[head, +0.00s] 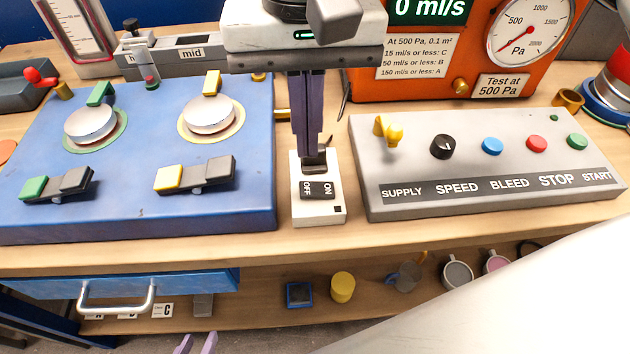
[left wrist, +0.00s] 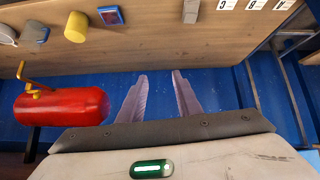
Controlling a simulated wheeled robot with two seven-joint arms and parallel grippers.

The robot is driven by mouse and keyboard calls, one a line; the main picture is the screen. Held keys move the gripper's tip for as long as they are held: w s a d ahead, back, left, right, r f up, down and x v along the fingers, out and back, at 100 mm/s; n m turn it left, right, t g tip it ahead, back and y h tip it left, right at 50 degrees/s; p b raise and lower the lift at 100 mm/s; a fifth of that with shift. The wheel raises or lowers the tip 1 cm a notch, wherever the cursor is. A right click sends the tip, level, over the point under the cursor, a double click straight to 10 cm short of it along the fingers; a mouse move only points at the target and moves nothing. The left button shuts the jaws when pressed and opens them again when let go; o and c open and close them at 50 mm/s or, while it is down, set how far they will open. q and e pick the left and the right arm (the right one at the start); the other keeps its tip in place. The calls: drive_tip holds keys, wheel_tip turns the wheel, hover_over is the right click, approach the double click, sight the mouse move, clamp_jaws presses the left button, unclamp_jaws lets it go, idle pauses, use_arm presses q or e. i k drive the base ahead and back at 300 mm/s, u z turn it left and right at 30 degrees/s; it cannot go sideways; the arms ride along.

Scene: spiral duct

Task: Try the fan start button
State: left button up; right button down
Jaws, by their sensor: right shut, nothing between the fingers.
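The green start button (head: 577,141) is at the right end of the grey control panel (head: 400,205), above the word START. To its left are the red stop button (head: 536,144), blue bleed button (head: 492,146), black speed knob (head: 442,147) and yellow supply lever (head: 388,130). My right gripper (head: 315,165) is shut and empty, pointing down at the white OFF/ON switch box (head: 320,214), left of the panel. I cannot tell whether its tips touch the box. My left gripper (head: 196,344) is low in front of the bench; in the left wrist view (left wrist: 159,76) its fingers are apart and empty.
A blue fixture (head: 140,215) with two silver discs fills the bench's left side. An orange meter (head: 430,85) reading 0 ml/s stands behind the panel. A lower shelf (head: 235,312) holds cups and a yellow cylinder (head: 343,287). A red tank (left wrist: 62,108) shows below.

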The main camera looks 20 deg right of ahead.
sight(578, 142)
drive_tip(key=k, duration=1)
